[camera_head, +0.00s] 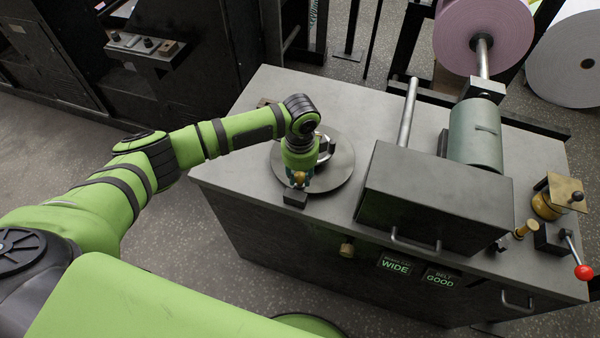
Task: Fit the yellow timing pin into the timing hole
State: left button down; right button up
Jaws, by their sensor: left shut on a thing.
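My left gripper (299,181) points down at the front edge of a round grey disc (340,172) on the grey bench top. It is shut on a small brass-yellow thing (299,177), which looks like the yellow timing pin; the fingers hide most of it. A small dark block (294,198) sits just below the fingertips at the disc's front edge. I cannot tell whether the pin touches the block or disc. I cannot make out the timing hole; the gripper covers this spot. My right gripper is not in view.
A dark box with a handle (430,200) and a grey-green cylinder (476,135) stand right of the disc. A brass knob (526,229) and red-tipped lever (583,272) are at the right. The bench top (235,150) left of the disc is mostly clear.

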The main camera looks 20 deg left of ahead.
aim_at(300, 174)
pick_arm(q)
jog(key=c, duration=0.9)
grip_release()
notch_tip(300, 174, up, 12)
